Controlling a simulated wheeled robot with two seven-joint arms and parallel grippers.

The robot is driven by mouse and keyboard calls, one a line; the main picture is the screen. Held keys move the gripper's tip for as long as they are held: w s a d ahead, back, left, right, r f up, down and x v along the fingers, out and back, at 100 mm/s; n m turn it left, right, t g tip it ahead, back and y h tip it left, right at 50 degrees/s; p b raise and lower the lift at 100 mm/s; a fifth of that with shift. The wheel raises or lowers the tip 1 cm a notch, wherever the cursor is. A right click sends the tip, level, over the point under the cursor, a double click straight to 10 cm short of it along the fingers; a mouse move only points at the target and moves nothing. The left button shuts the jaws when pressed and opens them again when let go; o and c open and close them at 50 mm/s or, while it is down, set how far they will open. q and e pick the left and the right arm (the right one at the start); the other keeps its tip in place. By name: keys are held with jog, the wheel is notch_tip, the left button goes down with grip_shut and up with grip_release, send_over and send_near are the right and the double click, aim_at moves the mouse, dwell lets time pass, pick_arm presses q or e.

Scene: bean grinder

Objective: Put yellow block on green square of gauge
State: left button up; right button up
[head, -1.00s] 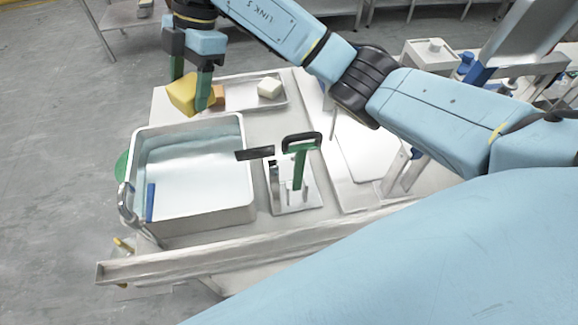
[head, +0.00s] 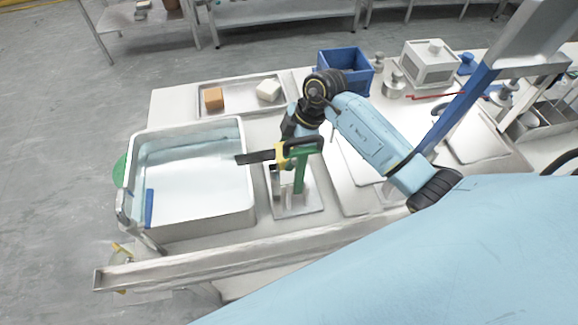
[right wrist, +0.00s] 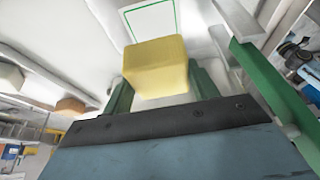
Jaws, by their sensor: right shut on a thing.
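The yellow block (right wrist: 155,66) is between the green fingers of my right gripper (right wrist: 162,88), which is shut on it. The gauge (head: 300,172) has a green upright and a pale base plate. In the right wrist view, a green square outline (right wrist: 176,18) lies on a white surface beyond the block, which covers its near part. I cannot tell the height of the block above it. My left gripper is not in view.
A metal tray (head: 236,101) holds an orange-brown block (head: 213,98) and a white block (head: 268,91). A large metal basin (head: 243,197) stands left of the gauge. A blue crate (head: 345,66) stands behind my right arm.

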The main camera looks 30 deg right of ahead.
aim_at(289, 173)
jog(key=shift+f+b, duration=0.35)
jog(key=shift+f, duration=2.65)
jog(key=shift+f, duration=0.1)
jog(key=o, duration=1.2)
jog(key=shift+c, duration=0.2)
jog(key=p+v, duration=1.2)
